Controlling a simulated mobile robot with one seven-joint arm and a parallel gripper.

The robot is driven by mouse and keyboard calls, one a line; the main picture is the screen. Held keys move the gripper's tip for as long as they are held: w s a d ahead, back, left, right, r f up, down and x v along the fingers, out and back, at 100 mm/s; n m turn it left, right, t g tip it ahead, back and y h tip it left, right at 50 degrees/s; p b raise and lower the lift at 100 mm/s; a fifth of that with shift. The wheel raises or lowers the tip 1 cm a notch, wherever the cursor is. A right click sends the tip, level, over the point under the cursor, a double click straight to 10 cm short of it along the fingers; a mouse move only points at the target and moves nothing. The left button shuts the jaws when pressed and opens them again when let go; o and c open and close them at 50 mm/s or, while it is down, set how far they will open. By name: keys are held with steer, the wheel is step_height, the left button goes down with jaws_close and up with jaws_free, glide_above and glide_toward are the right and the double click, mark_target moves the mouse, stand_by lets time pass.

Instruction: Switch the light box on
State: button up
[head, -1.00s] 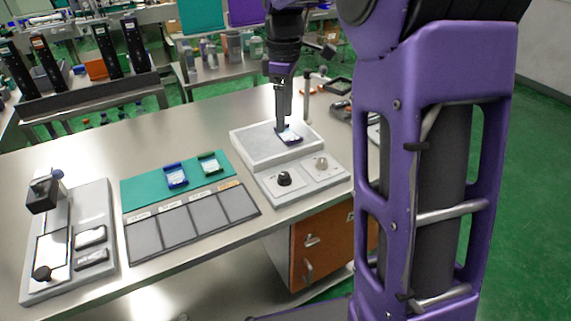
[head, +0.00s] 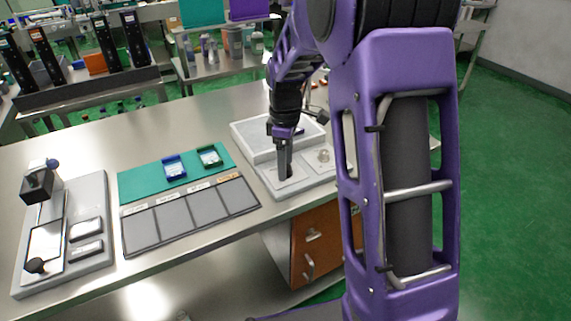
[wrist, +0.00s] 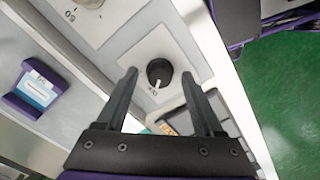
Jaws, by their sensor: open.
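The pale grey unit (head: 245,133), which seems to be the light box, has a raised top plate and a front strip with two knobs. Its plate does not look lit. The black knob (wrist: 160,72) has a white pointer line, with a small mark beside it that I cannot read surely. My gripper (head: 285,176) points down at this knob and mostly hides it in the head view. In the wrist view my gripper (wrist: 160,74) is open, with one finger on each side of the knob; contact is not clear. A pale knob (head: 323,156) sits to the right.
A purple-framed slide (wrist: 38,90) lies on the raised plate. Left are a green mat (head: 142,180) with a blue and a green slide holder, and a grey tray with several slots (head: 140,232). A grey device (head: 97,200) with a black knob stands far left. The table's front edge is near.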

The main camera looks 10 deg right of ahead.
steer(key=shift+f, duration=0.15)
jaws_close()
steer(key=shift+m, duration=0.4)
steer(key=shift+m+p, duration=0.6)
steer(key=shift+m, duration=0.5)
steer(key=m+p, duration=0.1)
steer(key=m, duration=0.3)
steer(key=m+p, duration=0.2)
steer(key=m, duration=0.4)
steer(key=shift+m, duration=0.4)
